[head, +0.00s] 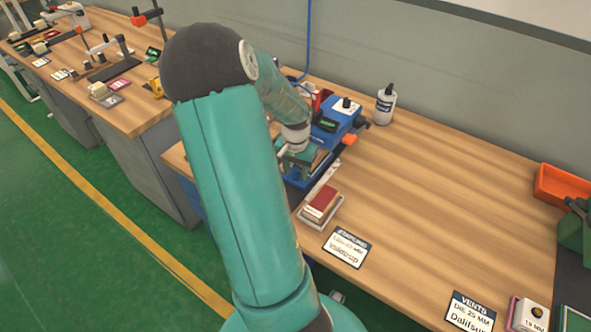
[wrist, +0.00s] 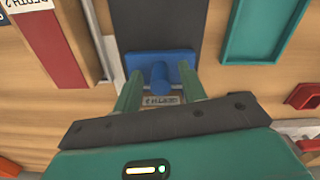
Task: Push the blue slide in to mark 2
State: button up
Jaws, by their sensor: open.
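In the wrist view the blue slide (wrist: 160,70) is a flat blue bar with a round knob at its middle, set at the near end of a dark track (wrist: 158,25). My gripper (wrist: 160,82) is open, with its two green fingers on either side of the knob. A gap shows between each finger and the knob; I cannot tell whether the fingers touch the bar. In the head view my gripper (head: 297,160) is low beside the blue machine (head: 330,128), and my arm hides the slide there. I cannot make out mark 2 in either view.
A small upside-down label (wrist: 160,100) lies just in front of the slide. A red block (wrist: 50,45) is left of the track and a teal tray (wrist: 262,30) is right. The bench's right middle (head: 450,185) is clear.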

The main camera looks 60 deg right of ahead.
grip_shut()
jog(key=shift+s+d, duration=0.2)
jog(key=shift+d, duration=1.35)
grip_release()
jog(key=shift+a, duration=0.1)
jog(key=shift+r, duration=0.1)
notch_tip(320, 180, up, 14)
